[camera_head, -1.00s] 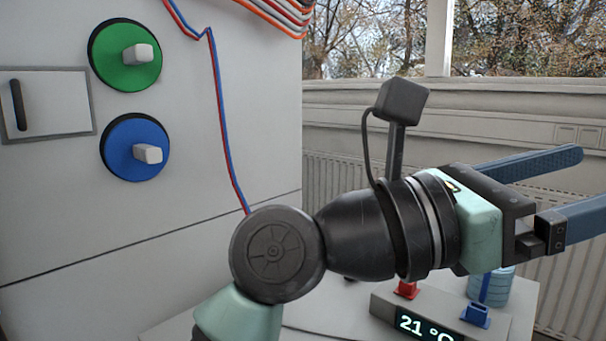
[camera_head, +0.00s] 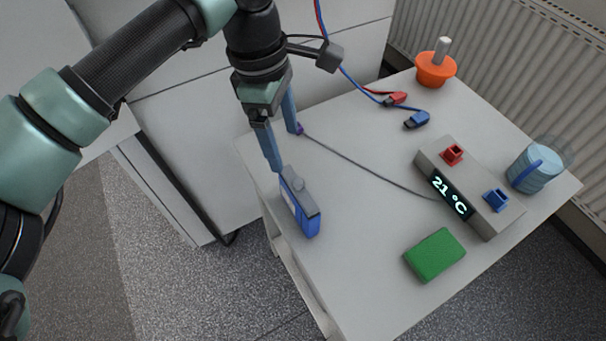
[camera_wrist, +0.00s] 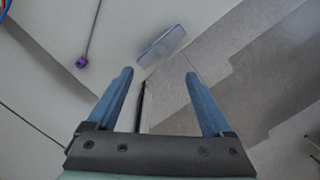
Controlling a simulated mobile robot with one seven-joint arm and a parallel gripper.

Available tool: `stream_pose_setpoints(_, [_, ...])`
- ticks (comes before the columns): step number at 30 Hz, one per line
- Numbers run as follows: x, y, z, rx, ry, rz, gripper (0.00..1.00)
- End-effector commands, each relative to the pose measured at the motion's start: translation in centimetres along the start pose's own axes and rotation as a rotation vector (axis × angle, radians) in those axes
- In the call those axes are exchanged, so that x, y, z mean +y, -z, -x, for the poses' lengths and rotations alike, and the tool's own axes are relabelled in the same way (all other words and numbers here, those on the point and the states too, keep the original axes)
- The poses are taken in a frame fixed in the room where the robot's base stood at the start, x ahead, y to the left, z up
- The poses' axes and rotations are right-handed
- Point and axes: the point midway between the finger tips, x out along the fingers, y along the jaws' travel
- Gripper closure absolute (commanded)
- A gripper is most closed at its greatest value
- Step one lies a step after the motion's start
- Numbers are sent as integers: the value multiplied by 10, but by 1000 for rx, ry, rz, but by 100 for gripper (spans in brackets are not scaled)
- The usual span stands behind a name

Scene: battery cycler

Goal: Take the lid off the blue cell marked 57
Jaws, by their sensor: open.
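The blue cell (camera_head: 306,220) stands near the left edge of the white tabletop with a grey lid (camera_head: 300,186) on top. Its number cannot be read. My gripper (camera_head: 286,151) hangs fingers down, open and empty, just behind the cell in the head view. In the wrist view the cell (camera_wrist: 162,48) lies beyond the fingertips, between their lines, and my open gripper (camera_wrist: 159,73) does not touch it.
A purple probe tip (camera_head: 300,129) with a grey cable lies near one finger. A display box (camera_head: 470,190), green block (camera_head: 435,255), blue jar (camera_head: 537,168), orange-based object (camera_head: 436,68) and red and blue clips (camera_head: 405,108) stand farther right. The table's left edge drops to the floor.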

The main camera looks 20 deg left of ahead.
Motion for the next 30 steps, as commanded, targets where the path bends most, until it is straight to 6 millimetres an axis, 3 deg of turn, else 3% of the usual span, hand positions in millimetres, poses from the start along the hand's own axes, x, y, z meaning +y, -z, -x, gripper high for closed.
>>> stream_pose_setpoints(7, [0,-3,-47,-7,1,-2,16])
stream_pose_setpoints(14, [0,-4,-64,-7,-1,-2,16])
stream_pose_setpoints(24, [-3,-8,-109,-8,-1,0,16])
stream_pose_setpoints(30, [-2,-8,-113,-6,-4,-1,16])
